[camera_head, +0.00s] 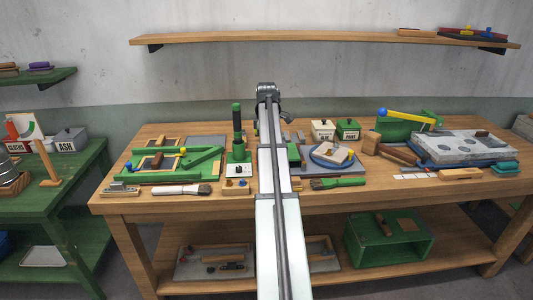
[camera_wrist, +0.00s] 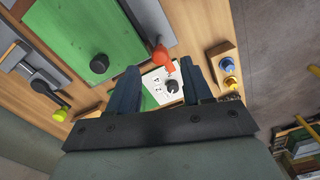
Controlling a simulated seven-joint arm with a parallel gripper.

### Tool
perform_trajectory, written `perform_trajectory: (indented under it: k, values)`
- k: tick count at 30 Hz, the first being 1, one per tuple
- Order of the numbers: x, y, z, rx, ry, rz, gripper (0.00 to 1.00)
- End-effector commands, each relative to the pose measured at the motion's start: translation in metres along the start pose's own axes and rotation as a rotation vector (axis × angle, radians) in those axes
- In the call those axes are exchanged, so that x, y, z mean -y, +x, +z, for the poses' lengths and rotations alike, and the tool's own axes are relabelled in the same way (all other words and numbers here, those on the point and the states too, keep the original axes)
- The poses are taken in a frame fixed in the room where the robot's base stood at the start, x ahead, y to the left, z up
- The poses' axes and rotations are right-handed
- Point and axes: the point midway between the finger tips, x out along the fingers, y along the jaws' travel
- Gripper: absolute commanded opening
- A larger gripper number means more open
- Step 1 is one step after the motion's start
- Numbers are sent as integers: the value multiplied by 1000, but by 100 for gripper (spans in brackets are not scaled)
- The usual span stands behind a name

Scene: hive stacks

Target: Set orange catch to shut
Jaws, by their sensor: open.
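The orange catch (camera_wrist: 161,56) shows in the wrist view as a small orange-red lever with a rounded end. It lies at the edge of a green board (camera_wrist: 85,42) with a black knob, just above a white dial plate (camera_wrist: 158,80). Whether it stands open or shut I cannot tell. My gripper (camera_wrist: 159,70) is open, its two dark fingers on either side of the dial plate in this view, with the catch just beyond the tips. Nothing is held between them. In the head view my arm covers part of the bench, and I cannot make out the catch or the gripper.
A wooden block with blue and yellow pegs (camera_wrist: 228,68) sits right of the fingers. A grey latch with a yellow knob (camera_wrist: 60,113) is at left. On the bench (camera_head: 215,205) are a green clamp frame (camera_head: 205,160), brushes, tins (camera_head: 348,128) and a stone slab (camera_head: 462,146).

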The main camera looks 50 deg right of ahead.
Motion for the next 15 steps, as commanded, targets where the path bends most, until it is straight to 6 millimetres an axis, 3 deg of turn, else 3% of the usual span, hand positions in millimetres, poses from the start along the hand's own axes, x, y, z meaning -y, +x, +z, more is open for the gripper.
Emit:
perform_trajectory:
  k: [6,15]
  values:
    - [1,29,0,0,0,-1,50]
    - [0,41,0,0,0,0,50]
